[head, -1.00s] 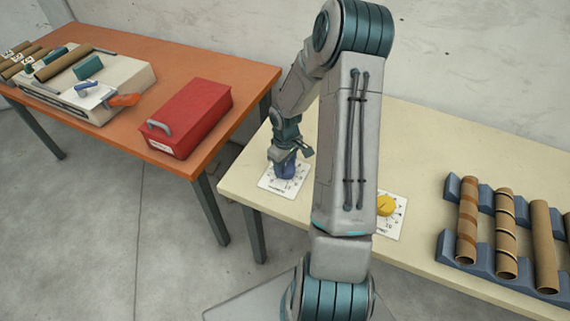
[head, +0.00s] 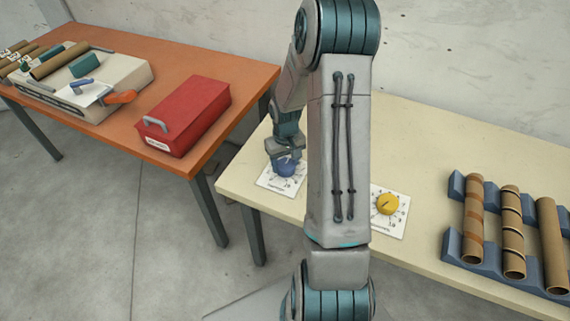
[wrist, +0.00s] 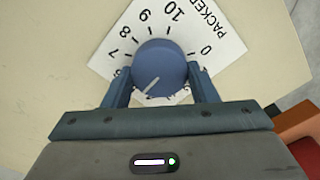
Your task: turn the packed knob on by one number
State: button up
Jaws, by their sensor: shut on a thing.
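The blue packed knob (wrist: 160,66) sits on a white dial card (wrist: 225,45) marked "PACKED". In the wrist view, the numbers 7, 8, 9, 10 and 0 show around its far side. The pale pointer line on the knob points toward the lower left, and the numbers on that near side are hidden by my gripper. My gripper (wrist: 160,82) has one finger on each side of the knob and is shut on it. In the head view, the knob (head: 286,167) shows under my gripper (head: 284,155) at the left end of the cream table (head: 420,150).
A yellow knob (head: 387,204) on its own card is to the right, beside my forearm. A blue rack (head: 455,245) with several cardboard tubes stands farther right. The orange table (head: 130,60) at left holds a red box (head: 185,112) and a pale machine (head: 110,85).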

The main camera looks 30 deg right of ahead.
aim_at(286, 164)
jog(key=shift+m, duration=0.4)
jog(key=o, duration=1)
notch_tip(286, 164, up, 14)
jog(key=shift+f, duration=0.1)
dwell(0.3)
jog(key=s+a+r+t, duration=0.1)
jog(key=s+a+r, duration=0.2)
jog(key=s, duration=0.3)
jog(key=s+a+r+t, duration=0.1)
jog(key=s+a+r, duration=0.2)
jog(key=s+a, duration=0.3)
jog(key=s+a+r+n, duration=0.1)
jog(key=s+a+r, duration=0.2)
jog(key=s+a, duration=0.2)
jog(key=shift+s+r+t, duration=0.25)
jog(key=shift+s+t, duration=0.15)
jog(key=shift+s, duration=0.6)
